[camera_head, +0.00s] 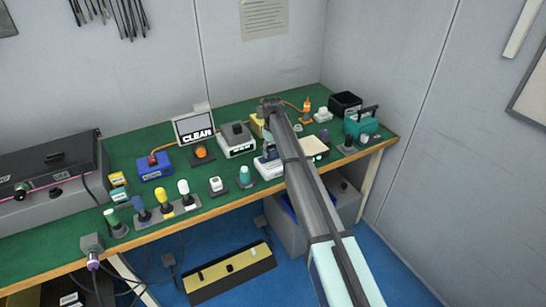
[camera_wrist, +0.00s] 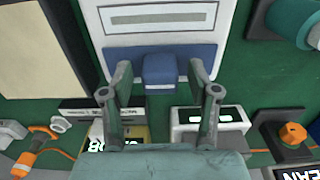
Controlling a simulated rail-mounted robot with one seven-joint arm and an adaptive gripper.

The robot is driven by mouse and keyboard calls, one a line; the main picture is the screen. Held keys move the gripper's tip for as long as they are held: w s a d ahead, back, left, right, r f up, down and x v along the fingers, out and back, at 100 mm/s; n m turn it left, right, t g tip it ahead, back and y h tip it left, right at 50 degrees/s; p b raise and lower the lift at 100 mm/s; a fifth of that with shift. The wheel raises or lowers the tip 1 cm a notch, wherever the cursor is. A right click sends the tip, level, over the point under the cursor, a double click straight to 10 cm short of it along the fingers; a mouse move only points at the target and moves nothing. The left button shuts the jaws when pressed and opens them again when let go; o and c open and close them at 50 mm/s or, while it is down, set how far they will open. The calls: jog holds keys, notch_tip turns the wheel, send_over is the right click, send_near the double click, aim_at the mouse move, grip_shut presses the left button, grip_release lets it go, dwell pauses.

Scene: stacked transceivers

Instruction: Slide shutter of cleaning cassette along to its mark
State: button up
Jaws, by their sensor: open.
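The cleaning cassette, a white and blue unit, shows in the wrist view with a white body (camera_wrist: 190,20) that has a slotted label. Its blue shutter (camera_wrist: 160,72) is a raised block on the blue band. In the head view the cassette (camera_head: 267,169) lies on the green bench, partly hidden by my arm. My gripper (camera_wrist: 160,78) is open, with one finger on each side of the shutter. Gaps show between the fingers and the block. The mark cannot be made out.
A tan pad (camera_wrist: 32,48) and a teal knob (camera_wrist: 295,20) flank the cassette in the wrist view. A grey box (camera_head: 236,140) stands behind it to the left in the head view. A teal case (camera_head: 361,124) stands to the right, near the bench's end.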

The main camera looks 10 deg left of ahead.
grip_shut()
jog(key=shift+s+d, duration=0.65)
jog(key=shift+s, duration=0.35)
jog(key=shift+s+d, duration=0.6)
jog(key=shift+s, duration=0.35)
jog(key=shift+o, duration=0.3)
grip_release()
jog(key=shift+w, duration=0.1)
jog(key=shift+r, duration=0.15)
notch_tip(320, 180, up, 7)
jog(key=p, duration=0.3)
